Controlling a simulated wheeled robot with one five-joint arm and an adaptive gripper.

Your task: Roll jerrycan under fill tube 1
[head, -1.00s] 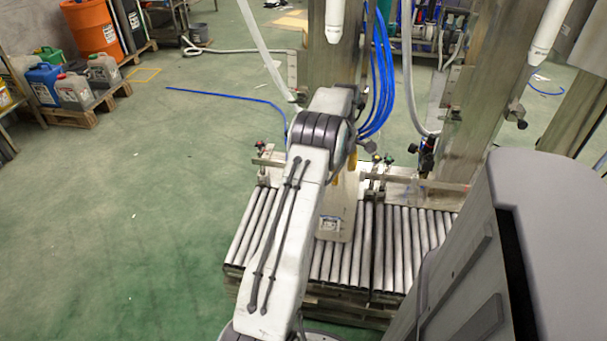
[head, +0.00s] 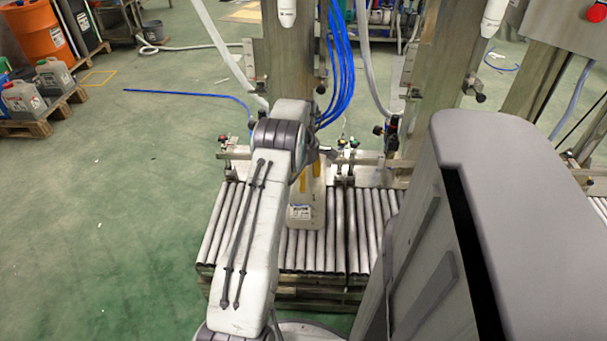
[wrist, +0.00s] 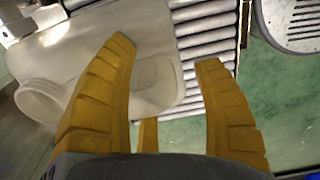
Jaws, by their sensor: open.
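The pale, translucent jerrycan (head: 302,216) stands on the roller conveyor (head: 225,222), partly behind my arm in the head view, with a label low on its near side. In the wrist view the jerrycan (wrist: 155,85) lies below and between my fingers, its round neck (wrist: 38,100) at the left. My gripper (head: 309,178) has its yellow fingers open at the jerrycan's top; in the wrist view the gripper (wrist: 167,52) is spread and not closed on it. Contact cannot be told. One white fill tube (head: 287,12) hangs above and behind the jerrycan, another fill tube (head: 495,12) farther right.
A metal rail with clamps (head: 370,157) runs along the conveyor's back. Steel posts (head: 440,90) and blue hoses (head: 340,75) stand behind it. Pallets with canisters (head: 35,105) are at the far left. Green floor (head: 110,220) left of the conveyor is clear.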

